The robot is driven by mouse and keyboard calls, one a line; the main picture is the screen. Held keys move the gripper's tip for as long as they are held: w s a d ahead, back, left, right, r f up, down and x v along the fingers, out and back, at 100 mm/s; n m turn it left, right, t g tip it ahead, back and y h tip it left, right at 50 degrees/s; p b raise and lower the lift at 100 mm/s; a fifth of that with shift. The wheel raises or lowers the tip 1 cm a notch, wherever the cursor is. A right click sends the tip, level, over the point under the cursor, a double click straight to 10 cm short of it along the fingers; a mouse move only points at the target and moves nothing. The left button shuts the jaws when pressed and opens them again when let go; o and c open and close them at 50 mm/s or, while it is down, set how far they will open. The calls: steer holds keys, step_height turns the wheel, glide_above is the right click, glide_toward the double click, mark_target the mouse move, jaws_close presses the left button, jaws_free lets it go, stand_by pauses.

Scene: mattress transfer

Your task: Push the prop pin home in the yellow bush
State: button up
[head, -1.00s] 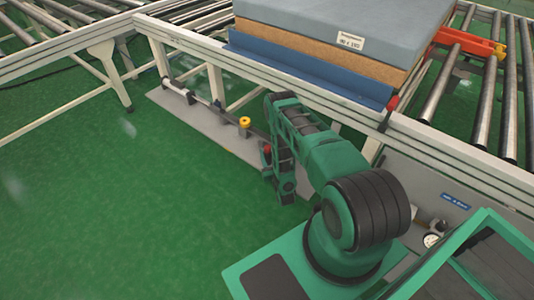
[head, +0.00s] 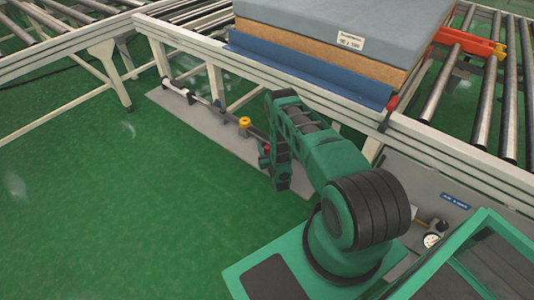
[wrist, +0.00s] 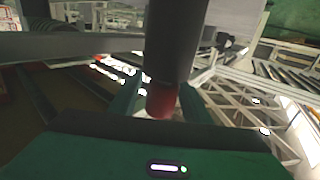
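The yellow bush (head: 245,121) sits on a short grey post on the floor plate, left of my arm in the head view. My gripper (head: 266,153) is just right of it and lower in the picture, beside a small red part. A dark rod lies between bush and gripper. In the wrist view the prop pin shows as a thick dark cylinder (wrist: 173,40) with a red section (wrist: 161,100). The green fingers of my gripper (wrist: 160,103) flank the red section closely and appear shut on it. The bush cannot be made out in the wrist view.
A conveyor frame (head: 215,55) with rollers runs behind my arm, carrying a grey mattress (head: 330,18) over a blue sheet (head: 300,68). A grey plate (head: 205,117) lies along its foot. A gauge (head: 431,240) is at lower right. Green floor at left is clear.

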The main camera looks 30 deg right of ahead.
jaws_close()
steer(key=shift+r, duration=0.1)
